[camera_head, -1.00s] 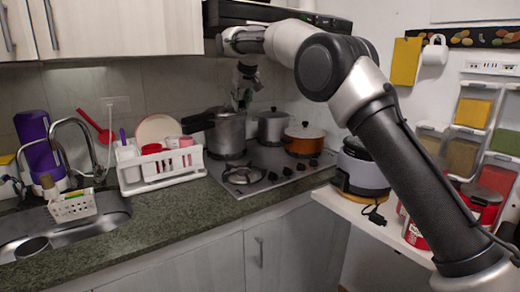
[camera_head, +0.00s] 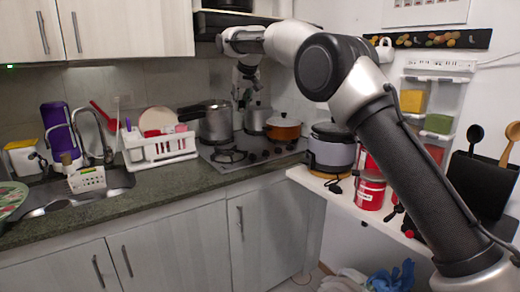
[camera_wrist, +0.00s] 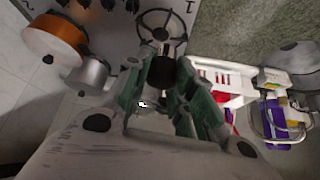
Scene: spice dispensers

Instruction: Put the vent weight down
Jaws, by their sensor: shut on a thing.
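My gripper (camera_head: 243,88) hangs at the end of my raised arm, in front of the stove's back wall in the head view. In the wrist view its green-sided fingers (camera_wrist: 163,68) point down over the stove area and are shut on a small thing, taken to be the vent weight. Its shape cannot be made out, and a dark cylindrical part shows between the fingers. The silver pressure cooker (camera_head: 216,124) with its dark handle stands on the stove (camera_head: 250,158), just left of my gripper in the head view. The cooker's top detail is too small to tell.
A steel pot (camera_head: 257,120) and an orange pot (camera_head: 283,130) stand right of the cooker. A white dish rack (camera_head: 160,148) and the sink (camera_head: 105,185) are to the left. A rice cooker (camera_head: 331,152) stands on the white side shelf. Counter (camera_head: 160,183) is bare in front of the rack.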

